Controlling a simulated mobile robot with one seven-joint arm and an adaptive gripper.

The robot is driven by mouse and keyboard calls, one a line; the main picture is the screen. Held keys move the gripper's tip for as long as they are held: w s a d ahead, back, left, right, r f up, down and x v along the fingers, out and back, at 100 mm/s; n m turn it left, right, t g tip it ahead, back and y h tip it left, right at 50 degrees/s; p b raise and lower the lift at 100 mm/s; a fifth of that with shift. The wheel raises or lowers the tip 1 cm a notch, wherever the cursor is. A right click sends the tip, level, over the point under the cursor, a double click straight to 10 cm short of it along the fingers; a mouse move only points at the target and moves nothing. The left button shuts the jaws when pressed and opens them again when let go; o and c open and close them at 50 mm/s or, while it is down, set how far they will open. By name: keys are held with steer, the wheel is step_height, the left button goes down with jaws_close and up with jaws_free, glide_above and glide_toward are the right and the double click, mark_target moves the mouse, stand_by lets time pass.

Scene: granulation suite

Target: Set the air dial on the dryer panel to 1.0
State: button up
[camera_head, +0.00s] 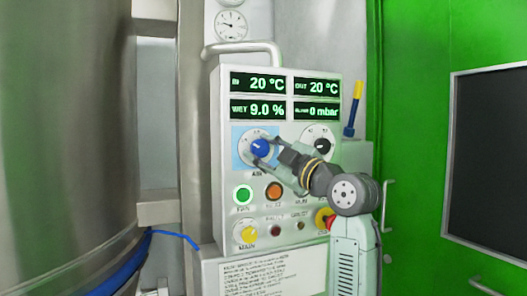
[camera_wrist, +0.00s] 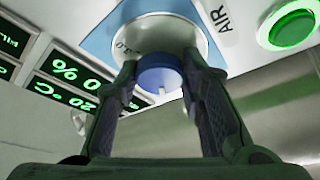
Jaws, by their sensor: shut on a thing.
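The dryer panel (camera_head: 284,215) is a pale box with green displays reading IN 20 °C, OUT 20 °C, WET 9.0 % and 0 mbar. The air dial (camera_head: 261,147) is a blue knob on a blue square, left on the panel, with the label AIR below it. My gripper (camera_head: 262,152) reaches it from the lower right. In the wrist view the two fingers stand on either side of the blue knob (camera_wrist: 160,76), shut on it. A white pointer mark and part of a scale show there; the dial's exact setting cannot be read.
A second dial (camera_head: 319,146) with a black knob sits to the right, partly behind my arm. Below are a lit green button (camera_head: 243,195), an orange button (camera_head: 274,192) and a yellow knob (camera_head: 246,234). A large steel vessel (camera_head: 65,140) stands left.

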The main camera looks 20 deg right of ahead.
steer(key=o, duration=1.1)
steer(key=shift+o, duration=0.2)
steer(key=v, duration=1.2)
